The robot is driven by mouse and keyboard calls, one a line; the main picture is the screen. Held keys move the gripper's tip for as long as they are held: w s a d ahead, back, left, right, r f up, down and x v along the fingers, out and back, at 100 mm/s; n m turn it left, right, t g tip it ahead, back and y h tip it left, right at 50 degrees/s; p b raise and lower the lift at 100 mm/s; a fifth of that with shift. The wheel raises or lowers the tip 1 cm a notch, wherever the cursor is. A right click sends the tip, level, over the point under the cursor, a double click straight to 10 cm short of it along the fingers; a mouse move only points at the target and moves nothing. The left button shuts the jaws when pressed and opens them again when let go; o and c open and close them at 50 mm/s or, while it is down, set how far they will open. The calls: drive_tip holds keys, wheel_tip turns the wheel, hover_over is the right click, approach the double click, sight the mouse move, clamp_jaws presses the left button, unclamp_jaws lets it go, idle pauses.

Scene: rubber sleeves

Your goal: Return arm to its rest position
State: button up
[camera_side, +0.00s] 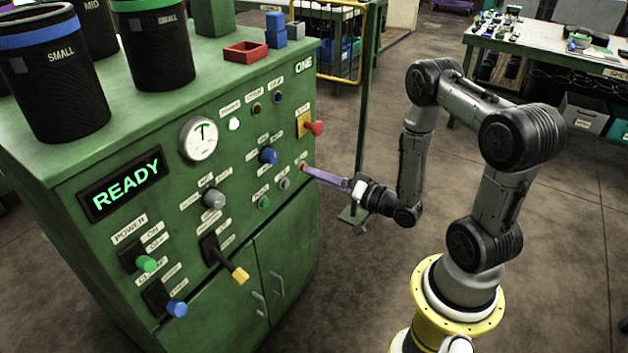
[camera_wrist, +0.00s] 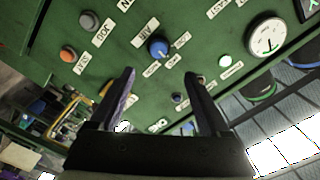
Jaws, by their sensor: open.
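My gripper (camera_side: 326,190) is in front of the right part of the green control cabinet (camera_side: 170,95) in the side view. Its jaws are apart and hold nothing. One finger looks purple, and its tip overlaps a small orange button on the panel; I cannot tell whether they touch. In the wrist view both dark fingers of my gripper (camera_wrist: 160,76) stand apart, with the panel beyond them. A blue knob (camera_wrist: 158,47) shows between and above the fingertips. My arm is bent and reaches left from its yellow base.
The cabinet carries a READY display (camera_side: 126,184), a dial (camera_side: 199,138), a red knob (camera_side: 314,128) and a yellow-tipped lever (camera_side: 239,275). Black sleeves (camera_side: 55,85) and a red tray (camera_side: 246,52) stand on top. A workbench (camera_side: 545,50) is behind. Floor between cabinet and base is clear.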

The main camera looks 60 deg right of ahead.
drive_tip(key=w+a+r+n+t+y, duration=0.1)
drive_tip(key=w+a+r+n+y, duration=0.15)
drive_tip(key=r, duration=0.65)
drive_tip(key=w+a+r+n+t+y, duration=0.1)
drive_tip(key=w+a+r+n, duration=0.25)
drive_tip(key=r, duration=0.65)
drive_tip(key=s+a+r+n+g+h, duration=0.1)
drive_tip(key=s+a+r+g+h, duration=0.1)
drive_tip(key=r, duration=0.4)
drive_tip(key=s+a+r+n+g+h, duration=0.1)
drive_tip(key=s+a+r, duration=0.15)
drive_tip(key=r, duration=0.35)
drive_tip(key=s+f+n+g, duration=0.1)
drive_tip(key=s+f+g, duration=0.4)
drive_tip(key=s, duration=0.6)
drive_tip(key=s+f+g, duration=0.6)
drive_tip(key=s+f, duration=0.2)
drive_tip(key=s, duration=0.3)
drive_tip(key=shift+a+n, duration=0.35)
drive_tip(key=shift+n, duration=0.05)
